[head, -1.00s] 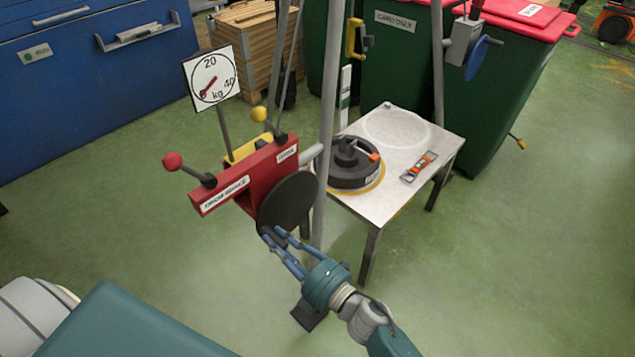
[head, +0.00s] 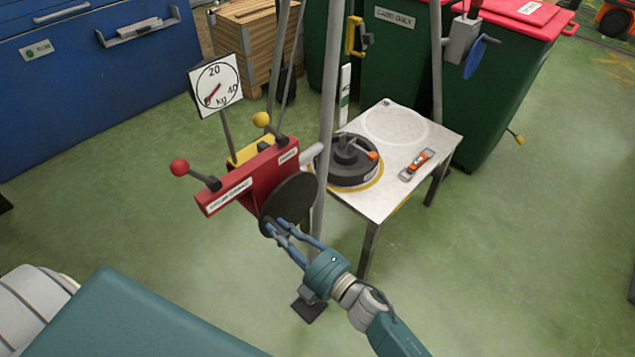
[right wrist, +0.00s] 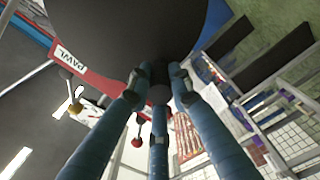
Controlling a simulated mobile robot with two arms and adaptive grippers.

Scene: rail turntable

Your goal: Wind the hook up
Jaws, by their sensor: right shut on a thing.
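The red winch (head: 262,182) stands left of centre in the head view, with a dark round disc (head: 290,197) on its near side. My right gripper (head: 272,224) is at the disc's lower left edge. In the right wrist view its blue fingers (right wrist: 160,80) close around a small dark knob below the disc (right wrist: 130,30); the fingers hide most of the knob. Levers with a red ball (head: 179,167) and a yellow ball (head: 261,119) stick up from the winch. A yellow hook-like part (head: 354,37) shows by the poles; I cannot tell whether it is the hook. My left gripper is out of view.
A dial (head: 215,85) stands behind the winch. A metal table (head: 400,165) holds a black round weight (head: 350,165) and an orange-and-grey tool (head: 417,165). A grey pole (head: 328,120) rises beside the winch. Green bins (head: 500,105) stand behind; the floor at right is clear.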

